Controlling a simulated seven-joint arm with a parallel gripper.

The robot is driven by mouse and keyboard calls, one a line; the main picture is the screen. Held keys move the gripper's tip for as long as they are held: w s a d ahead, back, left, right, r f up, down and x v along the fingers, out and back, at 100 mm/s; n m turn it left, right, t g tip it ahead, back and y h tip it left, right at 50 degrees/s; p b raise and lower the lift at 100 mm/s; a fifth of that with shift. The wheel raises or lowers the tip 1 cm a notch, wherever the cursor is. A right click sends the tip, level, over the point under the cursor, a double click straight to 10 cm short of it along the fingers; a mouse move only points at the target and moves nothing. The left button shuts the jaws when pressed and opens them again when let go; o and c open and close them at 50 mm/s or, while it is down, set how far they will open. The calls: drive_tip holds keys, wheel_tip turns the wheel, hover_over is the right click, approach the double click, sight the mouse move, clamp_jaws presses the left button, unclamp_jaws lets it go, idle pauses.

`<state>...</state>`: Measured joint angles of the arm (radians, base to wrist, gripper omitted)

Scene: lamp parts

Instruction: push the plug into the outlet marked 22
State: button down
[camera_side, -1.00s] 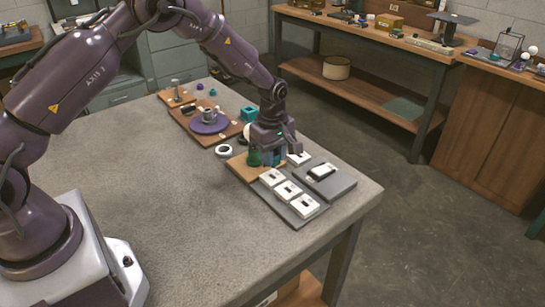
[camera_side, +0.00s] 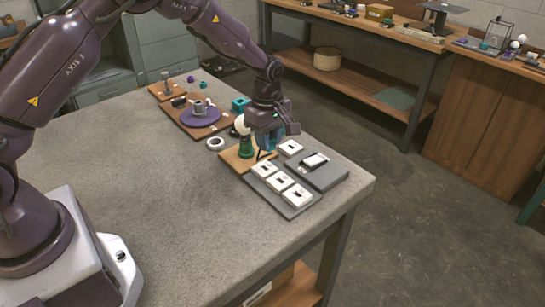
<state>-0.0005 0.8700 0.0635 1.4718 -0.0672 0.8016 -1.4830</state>
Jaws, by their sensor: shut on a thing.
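My gripper (camera_side: 266,147) is over the brown board beside the green lamp base, shut on a small dark piece (camera_side: 262,155) just below its teal fingers. This piece seems to be the plug, but its prongs are too small to make out. White outlets with dark markings sit in a row on a grey plate: one nearest the gripper (camera_side: 264,169), one in the middle (camera_side: 280,180), one at the front (camera_side: 297,194). Another white outlet (camera_side: 291,147) lies just right of the gripper. I cannot read the number 22 on any of them.
A green lamp base (camera_side: 247,147) with a white bulb (camera_side: 242,125) stands close left of the gripper. A grey block (camera_side: 330,176) carries a white and black piece (camera_side: 315,160). A white ring (camera_side: 215,143) and purple disc (camera_side: 201,117) lie farther back. The left tabletop is clear.

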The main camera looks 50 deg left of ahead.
approach(280, 172)
drive_tip(key=s+d, duration=0.2)
drive_tip(key=shift+d+f, duration=0.1)
drive_tip(key=shift+f, duration=2.4)
drive_tip(key=c, duration=1.7)
unclamp_jaws()
clamp_jaws()
drive_tip(key=shift+f, duration=1.1)
